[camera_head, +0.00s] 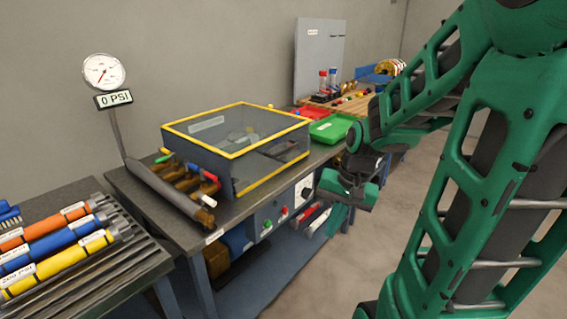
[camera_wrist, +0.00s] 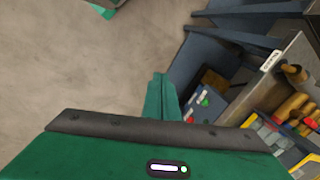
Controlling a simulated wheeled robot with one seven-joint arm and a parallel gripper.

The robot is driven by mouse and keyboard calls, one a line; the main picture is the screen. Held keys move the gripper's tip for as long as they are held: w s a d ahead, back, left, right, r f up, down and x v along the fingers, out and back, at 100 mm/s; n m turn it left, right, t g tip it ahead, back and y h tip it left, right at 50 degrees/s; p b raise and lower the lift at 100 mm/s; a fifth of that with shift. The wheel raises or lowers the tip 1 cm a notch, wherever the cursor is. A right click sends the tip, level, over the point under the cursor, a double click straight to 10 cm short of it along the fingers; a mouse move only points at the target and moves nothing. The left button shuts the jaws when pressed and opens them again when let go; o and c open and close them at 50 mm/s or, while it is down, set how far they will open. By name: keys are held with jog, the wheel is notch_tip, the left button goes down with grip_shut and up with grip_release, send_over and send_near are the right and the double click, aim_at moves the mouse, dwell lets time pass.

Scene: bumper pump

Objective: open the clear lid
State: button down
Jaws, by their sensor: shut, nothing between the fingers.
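The clear lid (camera_head: 235,129) has a yellow frame and lies flat on top of a grey, see-through-sided box on the workbench in the head view. A yellow-edged corner of the box (camera_wrist: 301,163) shows at the lower right of the wrist view. My gripper (camera_head: 336,219) hangs off the bench's front side, right of the box and apart from it. In the wrist view its green fingers (camera_wrist: 160,97) are together and empty, over the floor beside the bench. Much of the gripper is hidden behind the palm there.
A gauge reading 0 PSI (camera_head: 104,72) stands left of the box. A rack of coloured cylinders (camera_head: 62,249) stands at left. The floor at right is clear.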

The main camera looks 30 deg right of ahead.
jog(key=w+f+m+t+y, duration=0.2)
jog(key=w+f+m+y, duration=0.15)
jog(key=w, duration=0.55)
jog(key=m+t, duration=1.2)
jog(key=m, duration=0.7)
send_near(271, 161)
jog(key=shift+n+y, duration=0.25)
jog(key=shift+y, duration=0.2)
jog(key=w+f, duration=0.1)
jog(key=w, duration=0.2)
jog(key=w+f, duration=0.1)
jog(key=w, duration=0.1)
jog(key=shift+a+f, duration=0.35)
jog(key=shift+s+d+r, duration=0.1)
jog(key=shift+s+r, duration=0.1)
jog(key=shift+r, duration=0.45)
jog(key=shift+s+r, duration=0.2)
jog(key=shift+r, duration=0.4)
jog(key=shift+s+d+r, duration=0.1)
jog(key=shift+s+r, duration=0.1)
jog(key=shift+r, duration=0.45)
